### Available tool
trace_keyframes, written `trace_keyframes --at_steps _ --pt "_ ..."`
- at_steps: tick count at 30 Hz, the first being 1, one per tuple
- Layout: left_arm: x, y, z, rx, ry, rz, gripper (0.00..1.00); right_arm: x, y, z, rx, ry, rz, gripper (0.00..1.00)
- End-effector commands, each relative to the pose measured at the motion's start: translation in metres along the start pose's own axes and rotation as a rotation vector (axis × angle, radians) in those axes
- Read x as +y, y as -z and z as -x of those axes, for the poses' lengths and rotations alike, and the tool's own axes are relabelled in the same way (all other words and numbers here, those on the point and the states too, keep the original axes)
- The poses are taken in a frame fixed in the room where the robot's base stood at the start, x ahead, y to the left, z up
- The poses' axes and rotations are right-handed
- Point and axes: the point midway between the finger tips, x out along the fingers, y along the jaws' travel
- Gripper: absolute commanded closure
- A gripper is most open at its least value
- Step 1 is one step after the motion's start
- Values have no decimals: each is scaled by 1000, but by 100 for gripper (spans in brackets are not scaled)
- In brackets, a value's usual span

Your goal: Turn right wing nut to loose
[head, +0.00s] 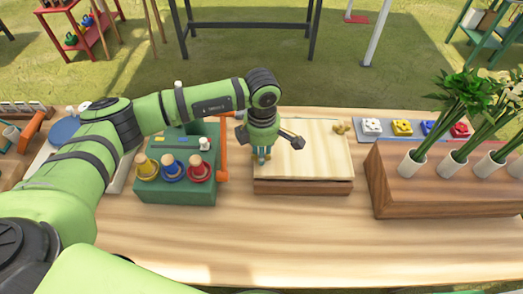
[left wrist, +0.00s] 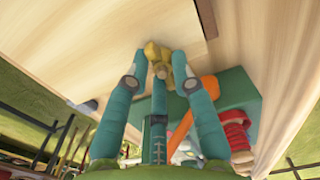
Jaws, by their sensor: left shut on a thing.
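A wooden press (head: 305,155) with a flat, pale top board stands in the middle of the table. The right wing nut (head: 341,128), brass-coloured, sits at the board's far right corner, apart from my gripper. My left gripper (head: 262,157) is over the board's left side, pointing down. In the left wrist view, its fingers (left wrist: 160,70) are shut on a brass wing nut (left wrist: 152,51) by the board's edge, which by its place is the left one. My arm and fingers hide that nut in the head view. My right gripper is not in view.
A green box (head: 175,195) with yellow, blue and red spools and an orange handle (head: 224,150) stands close left of the press. A wooden planter (head: 440,190) with white flower tubes stands to the right. The table's front is clear.

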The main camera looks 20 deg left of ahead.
Motion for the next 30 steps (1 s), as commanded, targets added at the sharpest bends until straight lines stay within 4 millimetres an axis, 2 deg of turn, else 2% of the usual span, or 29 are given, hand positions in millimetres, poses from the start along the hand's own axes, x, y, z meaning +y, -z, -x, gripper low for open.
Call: trace_keyframes --at_steps 1,2,3,14,17,30 --pt "-4 -2 -1 -4 9 -3 67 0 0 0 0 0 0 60" --pt "-4 -2 -1 -4 9 -3 55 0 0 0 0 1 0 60" --pt "-4 -2 -1 -3 9 -3 54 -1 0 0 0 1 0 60" --pt "-1 -1 3 -3 2 -1 54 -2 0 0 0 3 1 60" --pt "0 -1 15 -4 1 -1 54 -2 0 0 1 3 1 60" --pt "-2 -2 102 -3 2 -3 54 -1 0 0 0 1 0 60"
